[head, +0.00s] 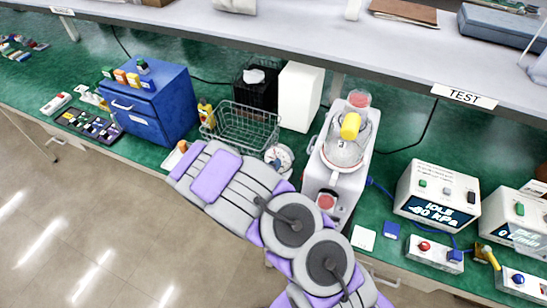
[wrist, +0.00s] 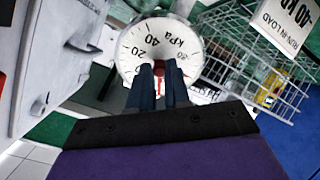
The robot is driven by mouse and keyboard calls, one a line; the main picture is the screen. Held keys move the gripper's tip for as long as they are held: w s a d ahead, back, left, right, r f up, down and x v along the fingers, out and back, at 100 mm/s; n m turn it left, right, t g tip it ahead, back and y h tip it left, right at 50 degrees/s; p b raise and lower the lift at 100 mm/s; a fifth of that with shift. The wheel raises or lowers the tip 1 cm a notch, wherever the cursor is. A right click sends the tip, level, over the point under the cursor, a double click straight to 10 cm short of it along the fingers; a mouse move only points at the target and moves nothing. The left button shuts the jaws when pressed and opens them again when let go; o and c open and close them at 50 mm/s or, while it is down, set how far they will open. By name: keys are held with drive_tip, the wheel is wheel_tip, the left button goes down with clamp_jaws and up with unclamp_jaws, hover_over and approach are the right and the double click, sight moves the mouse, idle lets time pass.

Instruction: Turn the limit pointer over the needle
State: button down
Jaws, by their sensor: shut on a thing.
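The round white kPa gauge (wrist: 140,50) fills the top middle of the wrist view, its numbers tilted or upside down. In the head view the gauge (head: 286,154) stands between the wire basket and the pump, partly behind my arm. My gripper (wrist: 158,72) reaches to the middle of the dial, its two dark fingers close together. It is shut on the limit pointer at the dial. A little red shows between the fingers. The fingers hide the pointer itself and the needle, so how the two lie to each other cannot be told.
The grey pump (head: 325,175) with a yellow-topped part stands right of the gauge. A wire basket (head: 240,128) and blue cabinet (head: 160,105) stand to the left. A white IDLE display box (head: 437,195) is at right. A shelf overhangs the green bench.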

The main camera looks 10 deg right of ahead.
drive_tip(key=shift+a+n+p, duration=0.15)
drive_tip(key=shift+n+p, duration=3.25)
drive_tip(key=shift+n, duration=2.5)
drive_tip(key=c, duration=1.1)
unclamp_jaws()
drive_tip(key=shift+w+a+f, duration=0.1)
drive_tip(key=shift+a, duration=0.05)
drive_tip(key=v, duration=1.7)
drive_tip(key=shift+a, duration=0.2)
